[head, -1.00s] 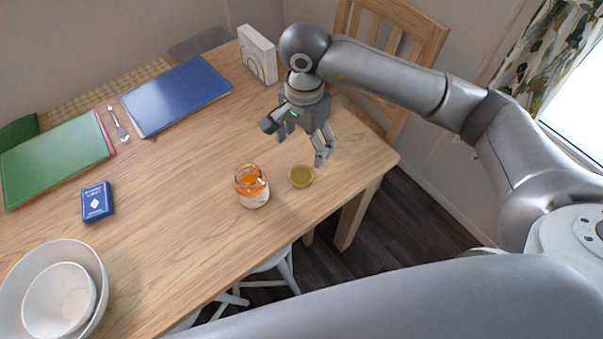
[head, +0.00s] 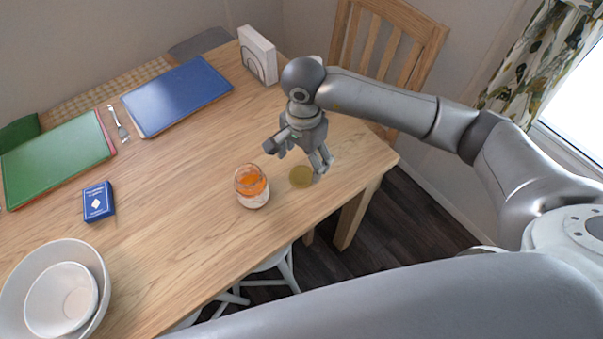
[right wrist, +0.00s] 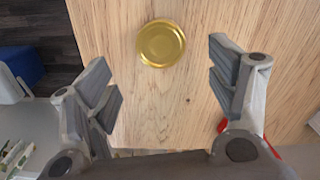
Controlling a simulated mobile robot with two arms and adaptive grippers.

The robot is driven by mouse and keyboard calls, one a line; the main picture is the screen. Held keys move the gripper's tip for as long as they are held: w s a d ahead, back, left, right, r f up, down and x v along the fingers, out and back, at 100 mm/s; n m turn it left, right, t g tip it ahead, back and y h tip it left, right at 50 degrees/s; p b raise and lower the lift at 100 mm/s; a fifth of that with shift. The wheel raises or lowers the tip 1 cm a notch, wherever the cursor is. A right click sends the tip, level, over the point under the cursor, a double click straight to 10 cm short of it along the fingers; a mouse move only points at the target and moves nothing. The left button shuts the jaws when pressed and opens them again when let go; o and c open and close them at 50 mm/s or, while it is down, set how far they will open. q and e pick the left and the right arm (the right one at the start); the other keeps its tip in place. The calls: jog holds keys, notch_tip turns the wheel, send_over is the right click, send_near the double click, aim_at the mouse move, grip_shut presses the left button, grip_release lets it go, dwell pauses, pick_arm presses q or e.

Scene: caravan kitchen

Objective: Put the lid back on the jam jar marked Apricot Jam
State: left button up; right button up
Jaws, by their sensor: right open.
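The jam jar (head: 252,188) stands upright and open on the wooden table, with orange jam inside and a pale label too small to read. The gold lid (head: 301,176) lies flat on the table just right of the jar, near the table edge. It also shows in the right wrist view (right wrist: 161,43), beyond and between the open fingers. My right gripper (head: 297,163) is open and empty, low above the table beside the lid; in the right wrist view its fingers (right wrist: 165,82) are spread wide. My left gripper is not in view.
A blue card box (head: 98,202) and nested white bowls (head: 92,262) stand to the left. A green folder (head: 55,158), a fork (head: 118,124), a blue folder (head: 177,95) and a white napkin holder (head: 257,55) lie farther back. The table around the jar is clear.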

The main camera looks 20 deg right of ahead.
aim_at(301, 175)
jog(key=f, duration=0.3)
jog(key=f+p, duration=0.1)
jog(key=f, duration=0.1)
jog(key=shift+a, duration=0.25)
jog(key=shift+s, duration=0.1)
jog(key=c, duration=0.7)
